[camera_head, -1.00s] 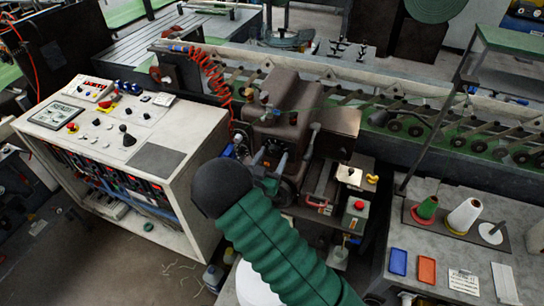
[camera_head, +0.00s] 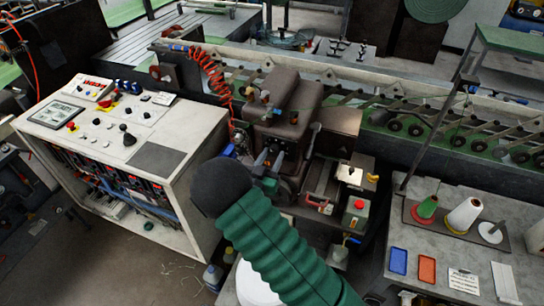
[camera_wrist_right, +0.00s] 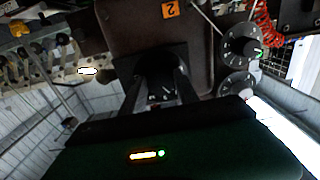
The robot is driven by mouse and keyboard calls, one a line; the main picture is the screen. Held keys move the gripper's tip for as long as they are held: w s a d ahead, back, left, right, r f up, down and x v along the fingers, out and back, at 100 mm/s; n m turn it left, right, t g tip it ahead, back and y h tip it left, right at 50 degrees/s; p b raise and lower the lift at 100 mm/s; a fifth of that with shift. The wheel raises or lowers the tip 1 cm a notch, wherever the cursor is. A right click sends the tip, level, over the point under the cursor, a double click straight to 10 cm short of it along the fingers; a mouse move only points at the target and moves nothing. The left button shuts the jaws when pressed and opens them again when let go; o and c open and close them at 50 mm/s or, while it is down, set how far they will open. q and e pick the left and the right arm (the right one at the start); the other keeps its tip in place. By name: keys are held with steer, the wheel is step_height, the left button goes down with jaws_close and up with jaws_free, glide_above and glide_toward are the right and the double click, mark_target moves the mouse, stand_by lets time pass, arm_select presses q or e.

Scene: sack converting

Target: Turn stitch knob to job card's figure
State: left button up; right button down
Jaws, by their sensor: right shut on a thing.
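The brown sewing head (camera_head: 292,101) stands at mid-picture, and its brown face fills the top of the right wrist view (camera_wrist_right: 150,28). My right gripper (camera_head: 269,158) is at the front of this head, beyond my green-sleeved arm. In the wrist view its dark fingers (camera_wrist_right: 162,82) are shut on a dark part, seemingly a knob, mostly hidden by the fingers. Two dark dials with pale marks, an upper dial (camera_wrist_right: 239,45) and a lower dial (camera_wrist_right: 237,85), sit right of the fingers, apart from them. A white card (camera_head: 464,281) lies on the right table; its print is unreadable. My left gripper is out of view.
A white control console (camera_head: 180,128) stands at left. A box with a red button (camera_head: 359,204) is right of the sewing head. Thread cones (camera_head: 465,214) and blue and orange trays (camera_head: 427,269) are on the right table (camera_head: 450,240). A red coiled hose (camera_head: 212,72) hangs behind.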

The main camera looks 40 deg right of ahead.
steer(key=shift+n, duration=0.4)
steer(key=n+p, duration=0.2)
steer(key=n, duration=0.4)
steer(key=shift+r, duration=0.1)
steer(key=n+p, duration=0.2)
steer(key=n, duration=0.3)
steer(key=shift+a+n, duration=0.1)
steer(key=shift+n, duration=1.3)
steer(key=c, duration=1)
jaws_free()
steer(key=shift+o, duration=0.4)
steer(key=shift+a, duration=0.15)
